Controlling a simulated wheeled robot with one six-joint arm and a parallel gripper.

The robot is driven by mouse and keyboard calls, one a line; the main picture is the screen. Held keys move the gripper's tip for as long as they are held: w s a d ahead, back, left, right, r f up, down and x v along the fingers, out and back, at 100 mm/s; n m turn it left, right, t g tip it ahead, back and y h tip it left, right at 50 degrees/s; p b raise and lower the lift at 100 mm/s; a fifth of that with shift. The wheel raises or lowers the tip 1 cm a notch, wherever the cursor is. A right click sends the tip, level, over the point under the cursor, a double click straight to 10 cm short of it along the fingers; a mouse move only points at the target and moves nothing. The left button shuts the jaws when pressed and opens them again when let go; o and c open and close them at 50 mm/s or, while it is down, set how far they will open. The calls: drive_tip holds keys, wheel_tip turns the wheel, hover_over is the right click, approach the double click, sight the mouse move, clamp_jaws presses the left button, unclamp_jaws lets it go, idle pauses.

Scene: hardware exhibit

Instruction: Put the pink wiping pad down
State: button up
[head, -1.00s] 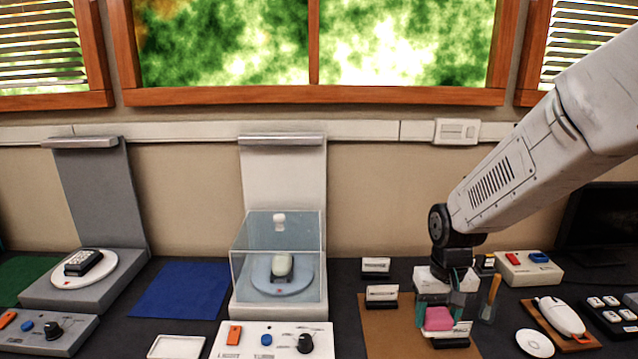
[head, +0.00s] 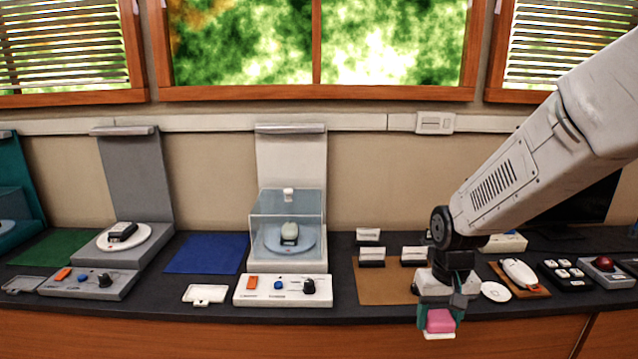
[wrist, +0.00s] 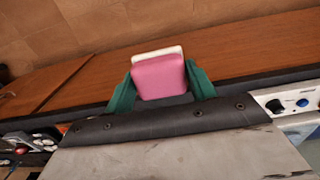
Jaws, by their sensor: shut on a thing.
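My gripper (head: 439,318) is shut on the pink wiping pad (head: 440,320), a pink block with a white layer on one face. In the head view the pad hangs in front of the counter's front edge, over the wooden front. In the wrist view the pad (wrist: 160,77) sits between my two green fingers (wrist: 160,92), with brown wood and floor behind it. My wrist hides part of the brown mat (head: 385,284) on the counter.
The dark counter (head: 345,301) carries a clear-covered display (head: 287,222), a control box (head: 283,290), a blue mat (head: 206,254) and small card holders (head: 372,256). A white round dish (head: 495,292) and a mouse on a board (head: 519,272) stand right of my gripper.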

drive_tip(key=shift+w+r, duration=0.15)
drive_tip(key=shift+w, duration=0.15)
drive_tip(key=w+d+f, duration=0.1)
drive_tip(key=w+f, duration=0.3)
drive_tip(key=f, duration=0.3)
drive_tip(key=w+d+f, duration=0.1)
drive_tip(key=w+f, duration=0.3)
drive_tip(key=f, duration=0.4)
drive_tip(key=shift+d+f, duration=0.15)
drive_tip(key=shift+f, duration=0.05)
drive_tip(key=shift+w, duration=0.1)
